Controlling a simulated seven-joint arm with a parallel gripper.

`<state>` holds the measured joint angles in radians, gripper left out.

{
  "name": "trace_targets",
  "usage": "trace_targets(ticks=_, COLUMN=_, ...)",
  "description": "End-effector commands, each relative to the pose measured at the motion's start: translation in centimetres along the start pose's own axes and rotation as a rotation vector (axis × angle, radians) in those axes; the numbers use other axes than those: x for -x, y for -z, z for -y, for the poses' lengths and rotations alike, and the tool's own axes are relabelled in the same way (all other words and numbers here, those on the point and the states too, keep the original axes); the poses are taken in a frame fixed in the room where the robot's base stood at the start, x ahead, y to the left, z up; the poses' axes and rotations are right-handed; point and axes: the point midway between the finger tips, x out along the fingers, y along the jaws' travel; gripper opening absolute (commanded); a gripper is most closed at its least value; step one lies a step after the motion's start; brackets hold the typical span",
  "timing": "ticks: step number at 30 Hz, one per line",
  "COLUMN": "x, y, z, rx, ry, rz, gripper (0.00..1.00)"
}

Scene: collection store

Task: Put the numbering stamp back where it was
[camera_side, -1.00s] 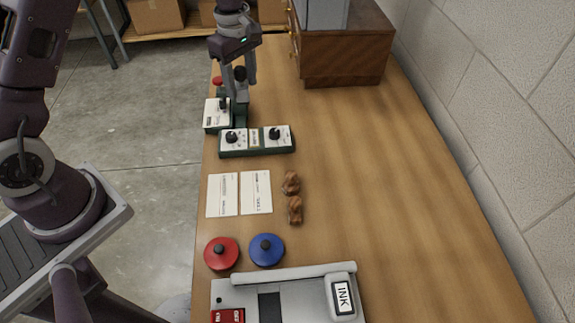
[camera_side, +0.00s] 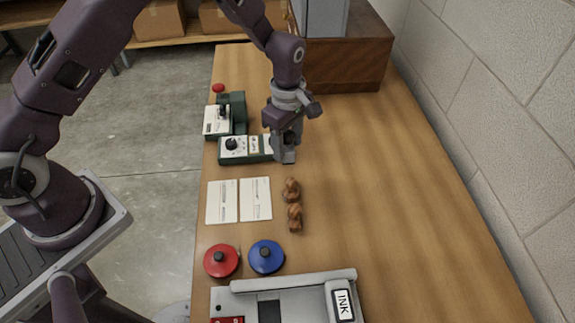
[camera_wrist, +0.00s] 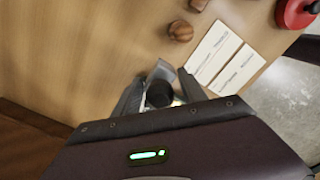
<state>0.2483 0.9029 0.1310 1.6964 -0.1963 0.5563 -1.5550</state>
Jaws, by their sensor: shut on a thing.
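My gripper (camera_side: 284,150) points down at the right end of the green-and-white rack (camera_side: 233,157). In the wrist view my gripper (camera_wrist: 150,84) is shut on a stamp with a round black knob (camera_wrist: 160,94). I take it for the numbering stamp; no label on it is readable. Its lower part is hidden, so I cannot tell whether it touches the rack. The rack's left half carries another black knob (camera_side: 232,144) on a white plate. The rack's right end is mostly hidden by my gripper.
A green device with a white plate (camera_side: 217,120) stands behind the rack. Two printed cards (camera_side: 255,199), two brown lumpy pieces (camera_side: 294,217), a red lidded tin (camera_side: 221,261), a blue one (camera_side: 266,257) and a grey ink tray (camera_side: 300,283) lie in front. The table's right side is clear.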

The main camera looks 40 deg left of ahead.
Motion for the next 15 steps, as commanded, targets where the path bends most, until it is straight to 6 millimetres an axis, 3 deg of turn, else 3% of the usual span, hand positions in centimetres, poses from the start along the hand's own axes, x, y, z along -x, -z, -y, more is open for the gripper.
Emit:
trace_targets(ticks=10, x=-5.6, y=0.1, z=0.0, rx=0.001, ry=0.002, rz=0.0, gripper=0.2)
trace_targets(ticks=15, x=-6.0, y=0.0, z=-0.1, rx=0.001, ry=-0.003, rz=0.001, gripper=0.2)
